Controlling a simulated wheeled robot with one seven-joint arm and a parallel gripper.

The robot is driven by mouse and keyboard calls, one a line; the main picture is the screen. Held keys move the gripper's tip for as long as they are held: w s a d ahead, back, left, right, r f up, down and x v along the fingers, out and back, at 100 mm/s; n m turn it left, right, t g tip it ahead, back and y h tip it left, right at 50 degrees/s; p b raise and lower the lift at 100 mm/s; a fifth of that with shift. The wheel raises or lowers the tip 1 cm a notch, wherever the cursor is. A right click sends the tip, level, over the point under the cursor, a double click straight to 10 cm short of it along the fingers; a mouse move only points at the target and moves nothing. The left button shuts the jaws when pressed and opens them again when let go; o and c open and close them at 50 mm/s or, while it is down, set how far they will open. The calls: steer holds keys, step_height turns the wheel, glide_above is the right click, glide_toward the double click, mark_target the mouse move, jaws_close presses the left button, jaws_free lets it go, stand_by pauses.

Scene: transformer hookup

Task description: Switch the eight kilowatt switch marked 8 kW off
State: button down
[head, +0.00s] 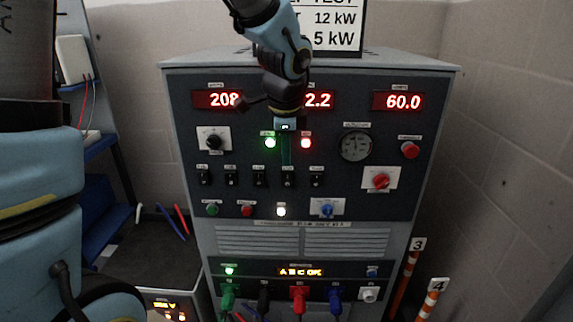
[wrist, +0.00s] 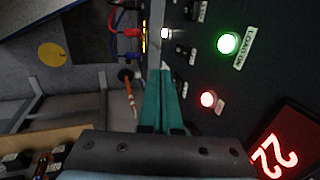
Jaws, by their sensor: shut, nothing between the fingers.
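A row of several black toggle switches runs across the dark panel of the grey cabinet in the head view, among them one (head: 259,178) near the middle and one (head: 288,178) right of it. Their small labels are too blurred to read, so I cannot tell which is marked 8 kW. My gripper (head: 286,162) comes down in front of the panel, shut and empty, its fingertips just above the second of these. In the wrist view my green fingers (wrist: 160,75) are together and point at the panel. Contact with a switch cannot be made out.
A green lamp (head: 270,143) and a red lamp (head: 306,143) are lit beside my gripper. Red displays (head: 403,101) read 208, 2.2 partly covered, and 60.0. Knobs (head: 381,181), buttons and a dial (head: 355,146) stand right. Coloured plugs (head: 298,300) stick out below.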

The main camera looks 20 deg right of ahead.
steer(key=shift+r, duration=0.15)
steer(key=f+b, duration=0.1)
steer(key=b, duration=0.5)
steer(key=shift+s+f, duration=0.2)
steer(key=shift+f, duration=0.15)
steer(key=shift+r, duration=0.2)
steer(key=shift+f, duration=0.15)
